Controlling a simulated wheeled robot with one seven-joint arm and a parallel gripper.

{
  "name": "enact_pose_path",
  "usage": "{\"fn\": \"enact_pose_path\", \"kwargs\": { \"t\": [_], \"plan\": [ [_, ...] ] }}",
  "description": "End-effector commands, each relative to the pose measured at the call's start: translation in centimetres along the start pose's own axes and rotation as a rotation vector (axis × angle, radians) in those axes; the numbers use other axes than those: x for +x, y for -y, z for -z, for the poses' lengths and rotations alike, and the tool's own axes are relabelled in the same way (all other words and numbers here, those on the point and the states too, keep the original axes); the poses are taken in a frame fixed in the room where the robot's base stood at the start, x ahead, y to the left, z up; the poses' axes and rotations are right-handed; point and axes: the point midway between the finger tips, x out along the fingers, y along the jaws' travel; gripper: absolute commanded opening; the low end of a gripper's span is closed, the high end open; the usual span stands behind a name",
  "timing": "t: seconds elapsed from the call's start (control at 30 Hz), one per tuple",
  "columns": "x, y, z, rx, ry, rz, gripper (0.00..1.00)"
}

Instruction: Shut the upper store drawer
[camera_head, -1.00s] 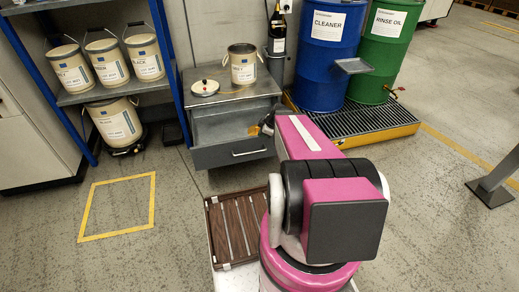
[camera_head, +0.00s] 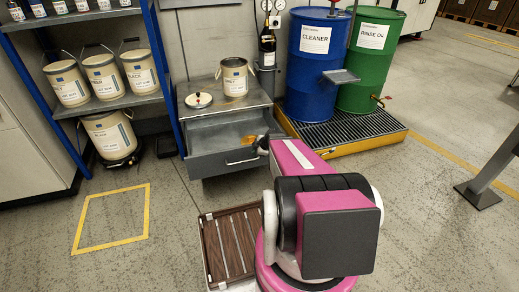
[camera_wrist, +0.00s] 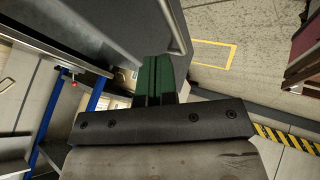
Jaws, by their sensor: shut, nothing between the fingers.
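The upper store drawer (camera_head: 212,167) of the grey cabinet stands pulled open, its inside showing from above. Its bar handle (camera_head: 241,161) is on the front face. My gripper (camera_head: 262,147) is at the right end of the drawer front in the head view, partly hidden by my arm. In the wrist view the green fingers (camera_wrist: 154,75) are shut and empty, close to the grey drawer front (camera_wrist: 115,25) and its handle (camera_wrist: 178,28). I cannot tell whether they touch it. A small orange thing (camera_head: 248,139) shows at the drawer's right side.
A tin (camera_head: 234,80) and a round lid (camera_head: 199,100) are on the cabinet top. A blue drum (camera_head: 312,80) and green drum (camera_head: 372,60) stand on a yellow-edged grate at right. A blue-posted shelf (camera_head: 100,105) with tins is left.

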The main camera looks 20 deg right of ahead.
Motion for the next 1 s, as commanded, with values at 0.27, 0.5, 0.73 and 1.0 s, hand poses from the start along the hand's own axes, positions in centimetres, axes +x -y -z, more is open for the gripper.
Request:
{"fn": "enact_pose_path", "kwargs": {
  "t": [0.27, 0.5, 0.73, 1.0],
  "plan": [
    [4.5, -1.8, -0.1, -0.002, 0.0, -0.001, 0.0],
    [5.3, -3.5, 0.0, -0.001, 0.001, 0.0, 0.0],
    [5.3, -3.5, 0.0, 0.0, 0.001, 0.0, 0.0],
    [5.7, -4.3, 0.0, -0.001, 0.0, 0.0, 0.0]
  ]
}}
